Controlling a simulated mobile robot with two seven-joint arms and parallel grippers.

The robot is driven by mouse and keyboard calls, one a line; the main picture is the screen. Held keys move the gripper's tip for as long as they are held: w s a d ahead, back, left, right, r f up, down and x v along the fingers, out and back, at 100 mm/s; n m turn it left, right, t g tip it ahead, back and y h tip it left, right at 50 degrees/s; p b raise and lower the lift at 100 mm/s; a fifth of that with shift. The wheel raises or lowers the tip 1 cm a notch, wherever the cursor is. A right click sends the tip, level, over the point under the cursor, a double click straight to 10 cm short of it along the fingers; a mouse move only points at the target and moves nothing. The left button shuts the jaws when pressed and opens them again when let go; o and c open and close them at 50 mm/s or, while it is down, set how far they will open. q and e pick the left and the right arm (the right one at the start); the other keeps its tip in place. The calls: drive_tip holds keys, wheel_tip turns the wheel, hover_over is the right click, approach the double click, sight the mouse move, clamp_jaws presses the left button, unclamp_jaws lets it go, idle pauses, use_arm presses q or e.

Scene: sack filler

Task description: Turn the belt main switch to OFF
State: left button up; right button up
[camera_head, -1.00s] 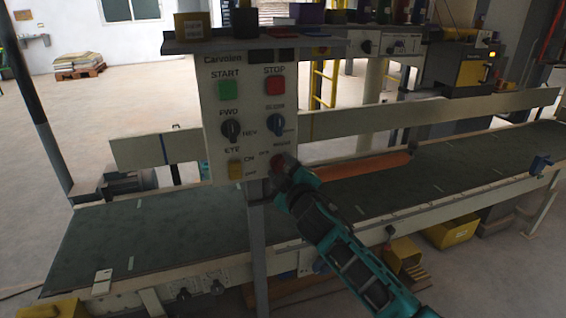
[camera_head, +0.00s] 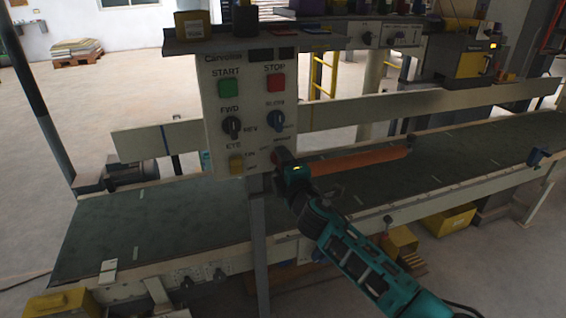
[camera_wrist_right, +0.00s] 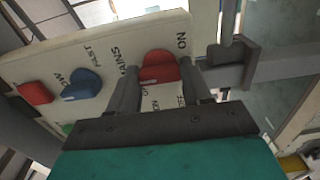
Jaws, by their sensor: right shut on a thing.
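The belt main switch is a red rotary knob (camera_wrist_right: 158,68) marked MAINS, low on the right side of the cream control panel (camera_head: 208,105). In the right wrist view the word ON shows beside it; a second label near it is hard to read. My right gripper (camera_head: 281,164) is at the knob, and in the wrist view its two dark fingers (camera_wrist_right: 160,78) stand on either side of it, shut on it. In the head view the gripper hides most of the knob. My left gripper is not in view.
The panel also carries a green START button (camera_head: 228,88), a red STOP button (camera_head: 275,82), a black FWD/REV knob (camera_head: 232,127), a blue knob (camera_head: 276,121) close above the main switch, and a yellow switch (camera_head: 237,163). The green conveyor belt (camera_head: 150,225) runs behind and below the panel.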

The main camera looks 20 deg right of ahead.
idle(0.5)
drive_tip(key=o, duration=1.1)
drive_tip(key=shift+c, duration=0.2)
drive_tip(key=shift+s, duration=0.1)
drive_tip(key=s, duration=1.2)
drive_tip(key=shift+s+d+p, duration=0.2)
drive_tip(key=shift+s+p, duration=0.15)
drive_tip(key=shift+p, duration=0.05)
